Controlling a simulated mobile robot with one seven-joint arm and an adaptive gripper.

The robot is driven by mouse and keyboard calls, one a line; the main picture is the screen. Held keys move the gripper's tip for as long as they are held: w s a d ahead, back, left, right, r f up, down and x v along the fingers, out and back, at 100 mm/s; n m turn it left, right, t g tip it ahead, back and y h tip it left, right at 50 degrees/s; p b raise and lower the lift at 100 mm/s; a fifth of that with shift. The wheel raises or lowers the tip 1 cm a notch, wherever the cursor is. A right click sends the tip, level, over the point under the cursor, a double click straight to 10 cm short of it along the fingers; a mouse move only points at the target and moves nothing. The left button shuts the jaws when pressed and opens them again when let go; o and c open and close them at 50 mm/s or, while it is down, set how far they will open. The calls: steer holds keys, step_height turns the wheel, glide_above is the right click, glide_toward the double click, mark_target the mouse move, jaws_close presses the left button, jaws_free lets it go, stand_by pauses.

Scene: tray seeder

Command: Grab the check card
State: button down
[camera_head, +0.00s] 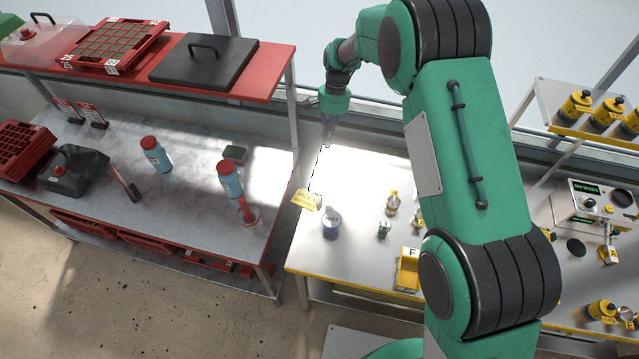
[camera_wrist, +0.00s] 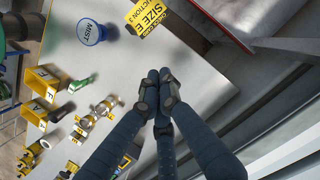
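A yellow card (camera_head: 305,199) with dark print lies at the left edge of the steel table. It also shows at the top of the wrist view (camera_wrist: 153,17), where "SIZE E" can be read. I cannot read the words "check card" on it. My gripper (camera_head: 328,137) is over the far left corner of the table, beyond the card and apart from it. In the wrist view its fingertips (camera_wrist: 159,88) are drawn together, with nothing seen between them.
A yellow F bin (camera_head: 408,270), a small green item (camera_head: 384,229) and brass-coloured fittings (camera_head: 393,203) stand farther right. The red-trimmed bench (camera_head: 190,205) is left across a gap. The table's far left part is mostly clear.

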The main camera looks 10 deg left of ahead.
mark_target(307, 210)
step_height(307, 210, down, 8)
steer(key=shift+f, duration=0.15)
steer(key=shift+f, duration=0.15)
steer(key=x, duration=0.9)
steer(key=shift+s+f, duration=0.1)
steer(key=shift+f, duration=0.1)
steer(key=shift+s+a+f, duration=0.1)
steer(key=shift+s+f, duration=0.05)
steer(key=shift+s, duration=0.15)
steer(key=shift+s+a, duration=0.15)
steer(key=shift+s, duration=0.7)
steer(key=shift+s+a, duration=0.15)
steer(key=shift+s, duration=0.65)
steer(key=shift+s, duration=0.1)
steer(key=s, duration=0.3)
steer(key=s+a, duration=0.1)
steer(key=s, duration=0.2)
steer(key=s+a, duration=0.1)
steer(key=s, duration=0.2)
steer(key=shift+s, duration=0.2)
